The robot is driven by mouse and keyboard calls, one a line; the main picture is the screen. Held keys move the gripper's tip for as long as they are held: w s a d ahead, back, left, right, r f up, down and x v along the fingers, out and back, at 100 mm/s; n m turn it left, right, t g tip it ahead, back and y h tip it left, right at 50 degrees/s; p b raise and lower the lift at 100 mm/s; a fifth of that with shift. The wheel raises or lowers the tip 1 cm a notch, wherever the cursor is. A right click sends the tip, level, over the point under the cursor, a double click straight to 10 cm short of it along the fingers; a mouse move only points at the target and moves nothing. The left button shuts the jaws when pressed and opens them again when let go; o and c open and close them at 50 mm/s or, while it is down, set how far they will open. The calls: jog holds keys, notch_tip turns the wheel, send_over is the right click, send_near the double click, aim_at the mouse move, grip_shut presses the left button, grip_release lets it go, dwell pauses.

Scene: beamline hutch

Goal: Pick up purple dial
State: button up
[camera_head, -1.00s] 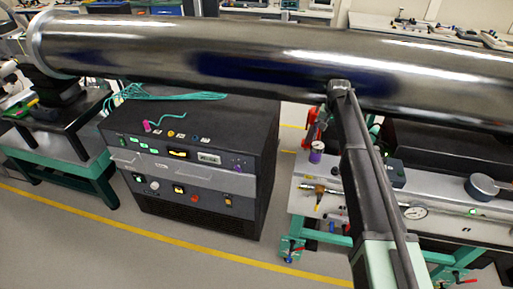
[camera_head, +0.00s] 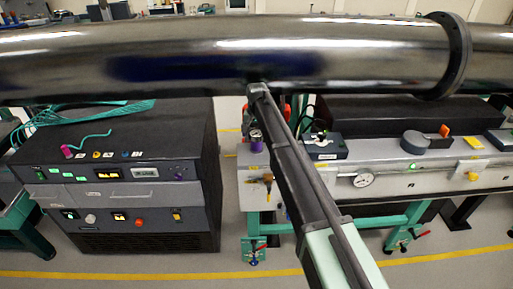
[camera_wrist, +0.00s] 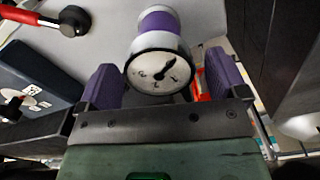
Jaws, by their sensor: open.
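The purple dial (camera_wrist: 158,68) is a small round gauge with a white face, black needle and purple body. In the wrist view it sits between the two purple fingers of my gripper (camera_wrist: 163,66), which is open, with space on both sides of the dial. I cannot tell how far the fingers are from it in depth. In the head view the dial (camera_head: 256,143) stands at the left end of the grey bench (camera_head: 335,178), just left of my arm. My gripper cannot be made out there.
A big steel pipe (camera_head: 350,55) crosses above the bench. A dark instrument rack (camera_head: 130,190) stands to the left. A red-handled part (camera_wrist: 50,18) and a dark box (camera_wrist: 35,78) lie left of the dial in the wrist view. Another gauge (camera_head: 363,180) is on the bench front.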

aim_at(257, 132)
notch_tip(257, 132, down, 2)
jog(key=shift+f+b, duration=0.15)
jog(key=shift+b, duration=0.2)
jog(key=shift+r, duration=0.25)
jog(key=c, duration=1.1)
notch_tip(257, 132, up, 20)
jog(key=p, duration=2)
jog(key=shift+p, duration=0.3)
